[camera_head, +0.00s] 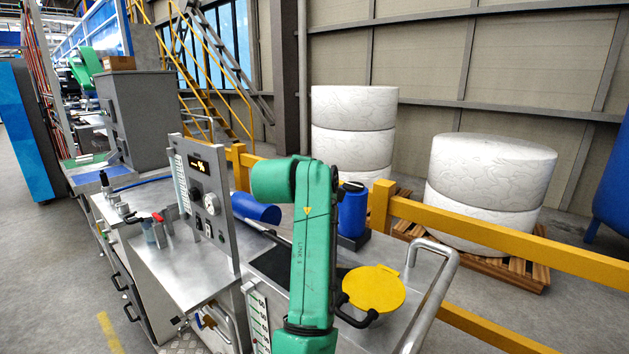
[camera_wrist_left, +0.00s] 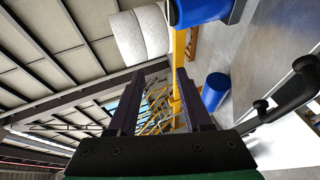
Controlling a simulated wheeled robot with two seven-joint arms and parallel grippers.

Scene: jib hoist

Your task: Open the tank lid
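The tank lid appears to be the round yellow disc (camera_head: 373,289), lying flat on the grey metal bench top at the right. A black curved bar (camera_head: 354,319) runs along its near left side, partly hidden by my green arm. My left gripper (camera_wrist_left: 158,88) shows in the left wrist view with two dark fingers apart and nothing between them. It is not visible in the head view. The yellow disc is not recognisable in the wrist view, so its distance from the gripper cannot be told. My right gripper is in neither view.
A bent metal rail (camera_head: 440,285) stands right of the lid. A gauge panel (camera_head: 206,200) rises on the bench. Blue cylinders (camera_head: 353,208) stand and lie behind my arm. A yellow barrier (camera_head: 500,243) runs behind. In the wrist view, a black handle (camera_wrist_left: 290,98) is at right.

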